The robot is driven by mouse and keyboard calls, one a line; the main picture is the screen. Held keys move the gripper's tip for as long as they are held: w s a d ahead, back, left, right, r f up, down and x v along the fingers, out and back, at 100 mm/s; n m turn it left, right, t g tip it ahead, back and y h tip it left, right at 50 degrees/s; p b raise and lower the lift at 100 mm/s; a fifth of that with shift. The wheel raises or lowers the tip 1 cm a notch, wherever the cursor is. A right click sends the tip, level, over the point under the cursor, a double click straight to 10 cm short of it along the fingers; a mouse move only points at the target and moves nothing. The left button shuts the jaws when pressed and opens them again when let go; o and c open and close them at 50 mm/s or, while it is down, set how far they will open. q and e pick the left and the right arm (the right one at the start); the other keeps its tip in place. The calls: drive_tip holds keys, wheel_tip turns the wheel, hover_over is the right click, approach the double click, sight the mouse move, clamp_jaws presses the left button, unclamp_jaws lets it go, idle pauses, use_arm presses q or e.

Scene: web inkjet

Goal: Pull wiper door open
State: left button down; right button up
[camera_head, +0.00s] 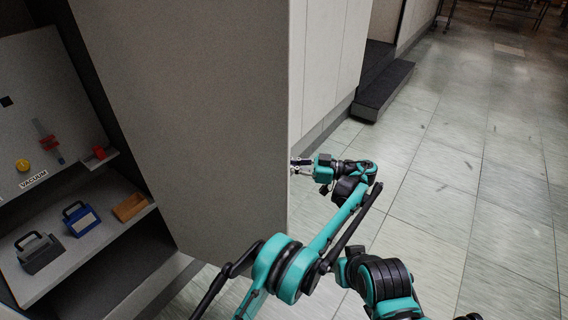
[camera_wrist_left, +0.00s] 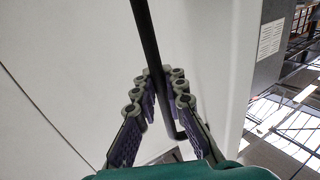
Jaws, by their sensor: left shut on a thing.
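The wiper door is a large grey panel (camera_head: 205,110), standing swung open with its inner face towards the head camera. My left gripper (camera_head: 297,166) is at the door's right edge, reaching its outer side. In the left wrist view the outer face is pale (camera_wrist_left: 70,70) and carries a long black bar handle (camera_wrist_left: 148,40). The left fingers (camera_wrist_left: 171,80) are closed around this handle near its bent lower end. The handle is hidden behind the door in the head view. My right gripper is not in view.
The open cabinet at left has a shelf (camera_head: 85,245) holding a grey caddy (camera_head: 40,252), a blue caddy (camera_head: 80,218) and a wooden box (camera_head: 130,207). A dark step (camera_head: 385,88) stands behind. Tiled floor (camera_head: 470,200) at right is clear.

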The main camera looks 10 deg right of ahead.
use_arm(q)
drive_tip(key=shift+a, duration=0.1)
drive_tip(key=c, duration=1.6)
unclamp_jaws()
drive_tip(key=shift+a, duration=0.15)
